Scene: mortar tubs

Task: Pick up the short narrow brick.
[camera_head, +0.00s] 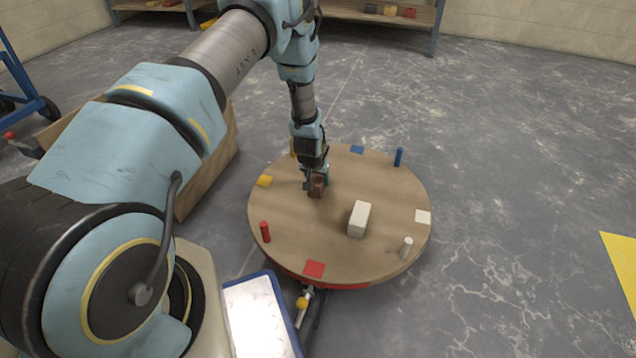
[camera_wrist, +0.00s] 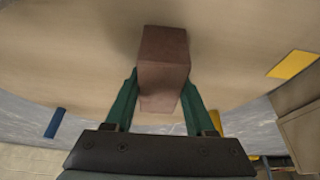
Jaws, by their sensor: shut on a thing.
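A short reddish-brown brick (camera_head: 317,188) is at my gripper's fingertips over the round wooden table (camera_head: 290,215). In the wrist view the brown brick (camera_wrist: 163,60) sits between the two green fingers of my gripper (camera_wrist: 158,95), which are shut on its sides. I cannot tell whether the brick touches the table top or is slightly above it. A longer cream-white brick (camera_head: 358,219) lies on the table to the right of my gripper (camera_head: 316,186), apart from it.
Upright pegs stand near the table's rim: red (camera_head: 265,231), blue (camera_head: 398,157) and white (camera_head: 406,247). Flat coloured squares, such as the red one (camera_head: 314,269), lie near the edge. A wooden box (camera_head: 213,165) stands left of the table. Floor to the right is clear.

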